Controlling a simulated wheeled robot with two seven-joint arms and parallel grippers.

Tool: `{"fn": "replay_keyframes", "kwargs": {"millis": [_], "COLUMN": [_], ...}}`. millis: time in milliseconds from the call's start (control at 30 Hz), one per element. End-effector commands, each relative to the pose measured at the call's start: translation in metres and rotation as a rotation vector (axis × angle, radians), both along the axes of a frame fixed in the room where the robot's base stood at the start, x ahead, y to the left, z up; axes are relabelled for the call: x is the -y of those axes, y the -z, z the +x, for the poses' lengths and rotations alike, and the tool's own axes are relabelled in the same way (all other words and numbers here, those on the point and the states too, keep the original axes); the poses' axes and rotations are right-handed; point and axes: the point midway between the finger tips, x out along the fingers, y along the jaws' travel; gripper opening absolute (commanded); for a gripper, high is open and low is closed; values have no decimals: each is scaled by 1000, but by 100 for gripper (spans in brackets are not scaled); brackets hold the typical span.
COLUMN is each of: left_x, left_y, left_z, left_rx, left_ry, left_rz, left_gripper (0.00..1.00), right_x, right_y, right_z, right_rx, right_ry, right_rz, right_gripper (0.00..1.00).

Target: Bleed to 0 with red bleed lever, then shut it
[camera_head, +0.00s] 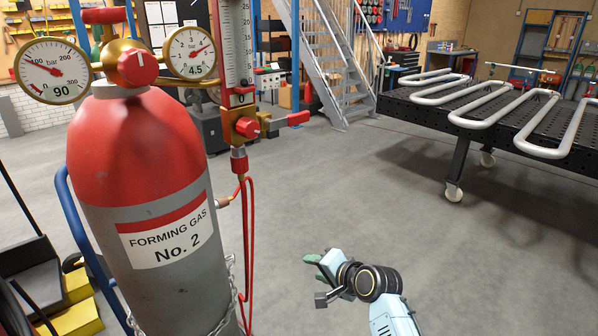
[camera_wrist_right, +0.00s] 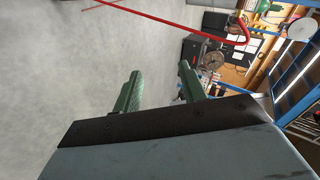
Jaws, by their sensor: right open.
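A red lever (camera_head: 298,118) sticks out to the right, roughly level, from the brass valve block under the flow tube; no label shows that it is the bleed lever. A red knob (camera_head: 247,128) sits on that block. The right gauge (camera_head: 191,53) shows 4.5 bar and the left gauge (camera_head: 53,71) shows 90. A red regulator knob (camera_head: 137,66) sits between them on the forming gas cylinder (camera_head: 130,140). My right gripper (camera_head: 318,265) is open and empty, low and right of the cylinder, apart from the lever. In the right wrist view, its green fingers (camera_wrist_right: 160,88) are spread.
Red hoses (camera_head: 247,230) hang from the flow tube (camera_head: 236,50) beside the cylinder; a red hose (camera_wrist_right: 175,22) crosses the right wrist view. A dark perforated table (camera_head: 400,103) with a silvery serpentine coil (camera_head: 482,101) stands at right. The floor (camera_head: 350,200) between is clear.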

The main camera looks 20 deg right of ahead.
Motion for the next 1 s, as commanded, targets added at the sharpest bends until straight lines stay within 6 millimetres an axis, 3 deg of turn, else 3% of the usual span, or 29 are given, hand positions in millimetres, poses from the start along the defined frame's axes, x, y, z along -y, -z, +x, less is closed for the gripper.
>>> {"fn": "replay_keyframes", "kwargs": {"millis": [33, 100, 200, 300, 400, 500, 667, 1000], "left_x": [0, 0, 0, 0, 0, 0, 0, 0], "left_y": [-11, -20, -30, -38, -43, -45, -46, -58], "left_z": [0, 0, 0, 0, 0, 0, 0, 0], "left_rx": [0, 0, 0, 0, 0, 0, 0, 0], "left_ry": [0, 0, 0, 0, 0, 0, 0, 0], "left_rz": [0, 0, 0, 0, 0, 0, 0, 0], "left_gripper": [36, 36, 36, 36, 36, 36, 36, 36], "right_x": [6, 12, 18, 20, 19, 19, 16, -4], "right_y": [-64, -135, -224, -290, -332, -352, -359, -360], "right_z": [8, 7, -7, -28, -48, -60, -59, 3], "right_rx": [76, 161, 269, 354, 408, 435, 445, 444], "right_ry": [24, 42, 47, 38, 25, 17, 12, 11], "right_rz": [67, 157, 265, 342, 387, 410, 421, 421], "right_gripper": [42, 42, 42, 42, 42, 42, 42, 42]}}
